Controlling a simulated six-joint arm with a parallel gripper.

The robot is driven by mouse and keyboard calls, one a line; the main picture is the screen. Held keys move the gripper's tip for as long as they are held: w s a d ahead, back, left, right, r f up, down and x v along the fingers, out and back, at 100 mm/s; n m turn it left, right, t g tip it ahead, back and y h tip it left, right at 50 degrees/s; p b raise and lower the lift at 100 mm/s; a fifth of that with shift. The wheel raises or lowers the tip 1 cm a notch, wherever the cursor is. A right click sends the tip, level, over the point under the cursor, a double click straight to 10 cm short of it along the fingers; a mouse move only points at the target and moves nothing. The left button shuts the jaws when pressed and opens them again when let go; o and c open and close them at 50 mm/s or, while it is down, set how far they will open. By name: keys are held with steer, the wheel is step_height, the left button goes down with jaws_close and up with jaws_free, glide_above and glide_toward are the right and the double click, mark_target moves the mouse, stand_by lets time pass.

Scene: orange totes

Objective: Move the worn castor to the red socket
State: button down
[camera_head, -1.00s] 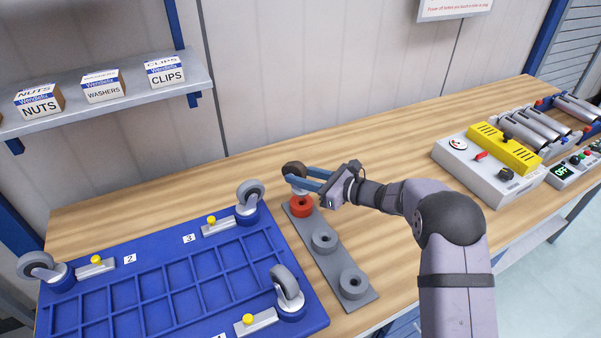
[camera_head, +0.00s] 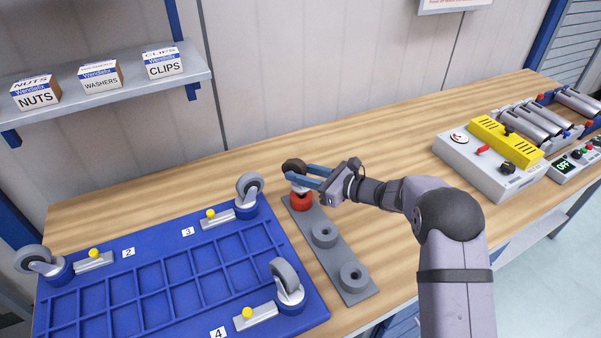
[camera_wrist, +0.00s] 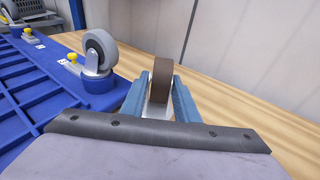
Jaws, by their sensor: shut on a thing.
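The worn castor (camera_head: 293,166) has a dark brown wheel and is gripped between the blue fingers of my gripper (camera_head: 304,173). It stands upright at the red socket (camera_head: 302,202), the far one on the grey socket strip (camera_head: 333,264). Its lower part appears to be at or in the red socket; how deep it sits cannot be told. In the wrist view the brown wheel (camera_wrist: 162,75) shows between the two fingers, with a pale fork below it. The red socket is hidden in the wrist view.
Two grey sockets on the strip are empty. The blue tote tray (camera_head: 150,285) at left holds grey-wheeled castors, one (camera_head: 249,187) close to the strip, beside yellow-knobbed latches. A grey and yellow machine (camera_head: 490,160) stands at right. The bench behind the strip is clear.

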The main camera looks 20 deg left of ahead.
steer(key=shift+f+b, duration=1.45)
steer(key=shift+b, duration=0.05)
stand_by(0.5)
steer(key=c, duration=1.3)
jaws_free()
steer(key=shift+f, duration=0.15)
steer(key=b+v, duration=0.2)
steer(key=v, duration=0.5)
steer(key=shift+d, duration=0.15)
